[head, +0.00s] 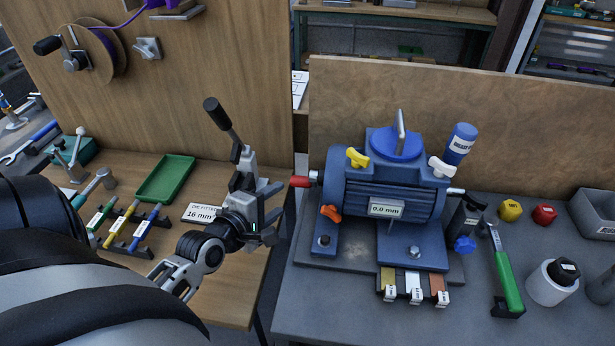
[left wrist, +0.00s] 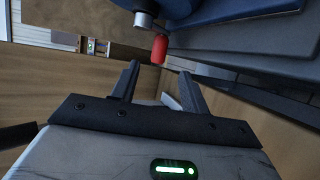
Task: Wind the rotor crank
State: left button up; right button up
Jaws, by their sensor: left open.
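The blue machine (head: 352,220) stands on the grey bench. A short red handle (head: 299,182) on a metal shaft sticks out from its left side and looks like the rotor crank. My left gripper (head: 276,202) is open and empty, just left of and a little below the red handle, apart from it. In the left wrist view the red handle (left wrist: 159,49) shows just beyond the two spread fingertips (left wrist: 160,75), roughly between them. The rest of the crank is hard to make out. My right gripper is not in view.
A black-handled lever (head: 220,117) rises behind my left gripper. The wooden bench at left holds a green tray (head: 166,179) and several tools. A gap separates the benches. Right of the machine are a green-handled tool (head: 507,272) and a white bottle (head: 551,284).

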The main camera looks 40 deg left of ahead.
aim_at(300, 179)
pick_arm(q)
jog(key=x, duration=1.2)
jog(key=shift+w+a+f, duration=0.1)
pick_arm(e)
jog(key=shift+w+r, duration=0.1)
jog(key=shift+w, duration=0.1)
